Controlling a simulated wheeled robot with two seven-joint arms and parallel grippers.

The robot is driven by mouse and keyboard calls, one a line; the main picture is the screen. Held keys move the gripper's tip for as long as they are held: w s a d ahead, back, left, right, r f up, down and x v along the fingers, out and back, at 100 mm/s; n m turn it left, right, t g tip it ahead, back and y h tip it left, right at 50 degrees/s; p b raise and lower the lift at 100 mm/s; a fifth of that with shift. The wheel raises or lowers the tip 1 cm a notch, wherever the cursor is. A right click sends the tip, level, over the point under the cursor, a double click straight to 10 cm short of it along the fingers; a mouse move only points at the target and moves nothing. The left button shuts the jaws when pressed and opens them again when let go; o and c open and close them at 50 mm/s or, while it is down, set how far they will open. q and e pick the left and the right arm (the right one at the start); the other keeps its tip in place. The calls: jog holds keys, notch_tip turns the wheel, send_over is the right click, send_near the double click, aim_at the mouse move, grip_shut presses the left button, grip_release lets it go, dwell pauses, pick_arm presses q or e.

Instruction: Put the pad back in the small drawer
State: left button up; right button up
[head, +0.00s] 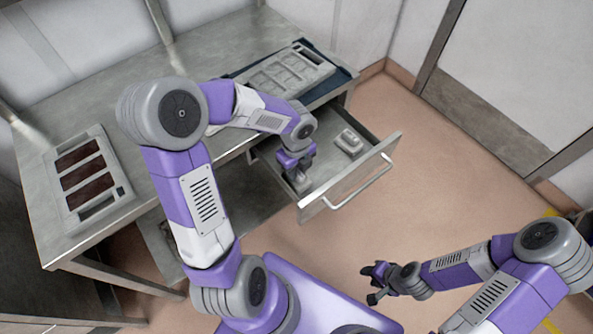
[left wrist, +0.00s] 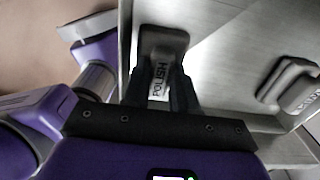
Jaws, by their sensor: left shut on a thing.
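My left gripper (head: 299,184) reaches down into the open drawer (head: 345,182), close to its left wall. In the left wrist view, the gripper (left wrist: 162,95) is shut on a grey pad (left wrist: 163,42) marked POLISH. The pad is inside the drawer's outline, beside one wall; I cannot tell whether it touches the floor. A second grey pad (head: 349,141) lies in the drawer towards the back right, and it also shows in the left wrist view (left wrist: 288,82). My right gripper (head: 371,284) is open and empty, above the floor in front of the drawer.
The drawer's front has a bar handle (head: 362,185). The metal bench (head: 150,130) above carries a mould plate with dark cavities (head: 83,175) at left and a grey mould plate (head: 285,75) on a dark mat at the back. The floor right of the drawer is clear.

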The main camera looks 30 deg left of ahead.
pick_arm(q)
jog(key=shift+f, duration=0.15)
jog(key=o, duration=0.9)
notch_tip(320, 180, up, 12)
jog(key=p, duration=0.5)
jog(key=shift+r, duration=0.25)
